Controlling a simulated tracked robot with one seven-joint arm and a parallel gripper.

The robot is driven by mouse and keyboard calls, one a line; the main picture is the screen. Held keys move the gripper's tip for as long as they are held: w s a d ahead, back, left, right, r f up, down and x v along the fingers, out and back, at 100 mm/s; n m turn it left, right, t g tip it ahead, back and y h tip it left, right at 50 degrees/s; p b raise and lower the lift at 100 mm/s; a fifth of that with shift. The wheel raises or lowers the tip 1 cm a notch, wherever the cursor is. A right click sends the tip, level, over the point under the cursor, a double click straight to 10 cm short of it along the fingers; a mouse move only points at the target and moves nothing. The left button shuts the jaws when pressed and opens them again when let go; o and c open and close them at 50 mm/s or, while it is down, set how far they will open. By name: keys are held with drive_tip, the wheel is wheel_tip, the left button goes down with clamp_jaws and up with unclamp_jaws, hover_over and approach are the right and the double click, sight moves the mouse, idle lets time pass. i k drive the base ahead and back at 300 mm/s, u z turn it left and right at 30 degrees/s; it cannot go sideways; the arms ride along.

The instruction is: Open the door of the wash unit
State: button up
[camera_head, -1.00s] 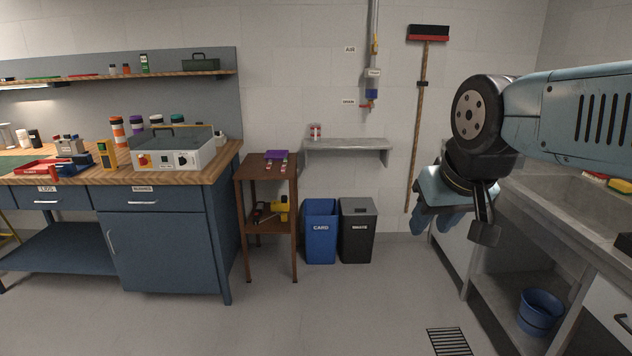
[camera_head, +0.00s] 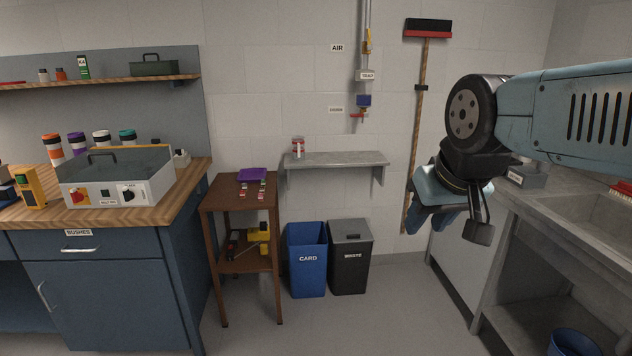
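The wash unit (camera_head: 512,200) is the grey sink unit along the right side, with a basin on top and an open space with a low shelf below. A plain pale panel (camera_head: 458,240) closes its far end; I see no handle on it. No door with a handle shows in this view. My gripper (camera_head: 450,224) hangs at the end of my arm, in front of that far end in the picture. It touches nothing that I can make out. Its fingers point down and partly overlap, so I cannot tell whether they are open or shut.
A blue bucket (camera_head: 572,343) is at the bottom right. A blue card bin (camera_head: 307,272) and a black waste bin (camera_head: 350,270) stand by the back wall, beside a small brown table (camera_head: 223,200). A workbench (camera_head: 110,290) is at left. The middle floor is clear.

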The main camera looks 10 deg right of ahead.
sight(467, 265)
drive_tip(key=z, duration=0.1)
drive_tip(key=i, duration=1.05)
drive_tip(key=z, duration=0.45)
drive_tip(key=i, duration=1.1)
drive_tip(key=z, duration=0.5)
drive_tip(key=i, duration=1.1)
drive_tip(key=z, duration=0.2)
